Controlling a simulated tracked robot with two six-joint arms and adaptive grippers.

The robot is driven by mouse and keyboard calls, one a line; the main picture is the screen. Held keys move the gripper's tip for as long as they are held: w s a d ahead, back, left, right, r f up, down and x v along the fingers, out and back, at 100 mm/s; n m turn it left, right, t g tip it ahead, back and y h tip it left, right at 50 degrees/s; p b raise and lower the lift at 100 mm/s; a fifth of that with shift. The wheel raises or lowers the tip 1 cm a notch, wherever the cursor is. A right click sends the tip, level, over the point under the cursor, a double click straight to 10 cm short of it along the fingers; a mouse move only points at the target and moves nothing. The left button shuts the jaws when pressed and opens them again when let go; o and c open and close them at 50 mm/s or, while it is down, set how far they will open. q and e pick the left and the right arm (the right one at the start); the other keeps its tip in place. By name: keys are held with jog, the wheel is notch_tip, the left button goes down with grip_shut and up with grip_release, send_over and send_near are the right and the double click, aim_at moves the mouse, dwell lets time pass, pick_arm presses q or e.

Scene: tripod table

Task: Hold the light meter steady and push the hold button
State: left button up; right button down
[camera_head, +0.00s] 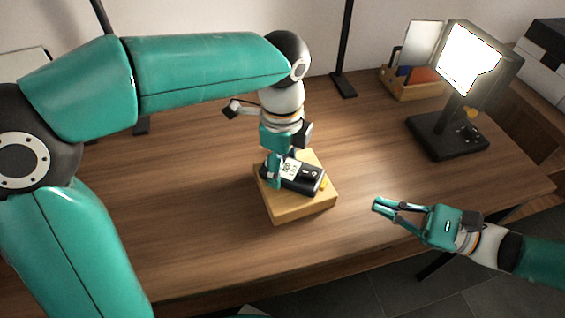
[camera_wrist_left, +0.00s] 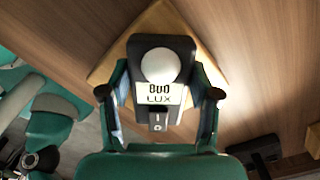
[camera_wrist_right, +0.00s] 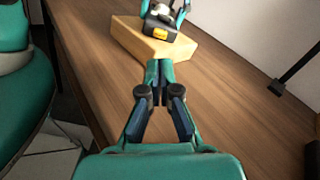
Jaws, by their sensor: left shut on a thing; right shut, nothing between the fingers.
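The light meter (camera_head: 306,178) is a black box lying on a wooden block (camera_head: 300,209). In the left wrist view the meter (camera_wrist_left: 145,52) shows a white dome, a display reading LUX and a small switch. My left gripper (camera_head: 284,172) is shut on the meter from above, one finger on each side. A yellow button (camera_wrist_right: 160,34) is on the meter's end facing my right gripper; it also shows in the head view (camera_head: 324,184). My right gripper (camera_head: 379,206) is shut and empty, right of the block and apart from the meter, pointing towards it.
A lit lamp panel (camera_head: 468,58) on a black base (camera_head: 447,137) stands at the back right. A wooden box (camera_head: 415,88) with items is behind it, and a black stand (camera_head: 344,85) is at the back. The table (camera_head: 190,235) is clear between the block and my right gripper.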

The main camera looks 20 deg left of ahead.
aim_at(325, 186)
dwell(0.4)
jog(key=d+m, duration=0.4)
jog(key=d, duration=0.1)
jog(key=shift+d, duration=0.15)
jog(key=a, duration=1.4)
jog(key=shift+a, duration=0.1)
jog(key=shift+a, duration=0.95)
pick_arm(q)
jog(key=shift+d, duration=0.2)
